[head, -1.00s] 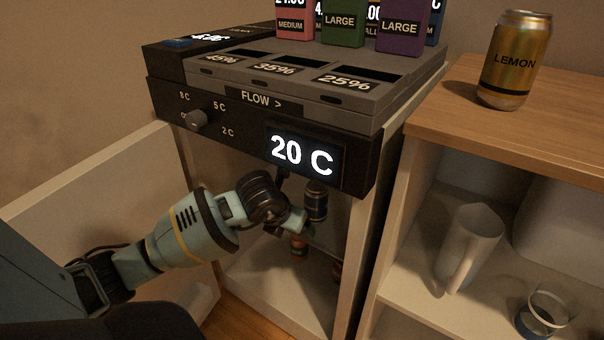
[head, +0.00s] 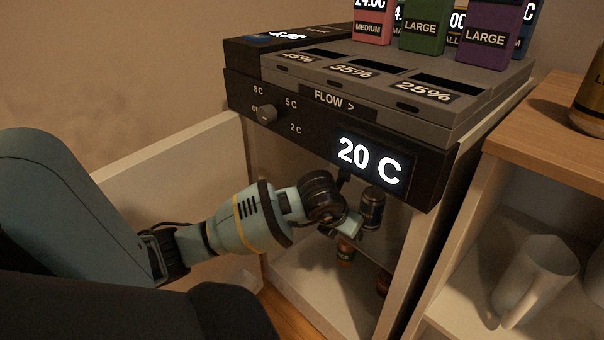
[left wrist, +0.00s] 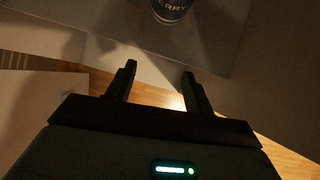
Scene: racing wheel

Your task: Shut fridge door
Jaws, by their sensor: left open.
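The fridge door (head: 175,160) is a pale panel standing wide open at the left of the fridge. The fridge (head: 335,275) is a pale box under a dark control unit. My left gripper (head: 350,226) is at the fridge opening, below the display, with its fingers partly hidden in shadow beside a dark can (head: 371,208). It is away from the door panel. In the left wrist view the gripper (left wrist: 159,80) has its fingers apart with nothing between them. A can marked "ERRY" (left wrist: 172,8) is beyond the fingertips. My right gripper is out of view.
The control unit's display (head: 370,160) reads 20 C, and a knob (head: 266,113) sits on its front. Other cans (head: 346,250) are inside. A wooden-topped shelf unit (head: 540,120) with a pitcher (head: 537,280) stands close at the right.

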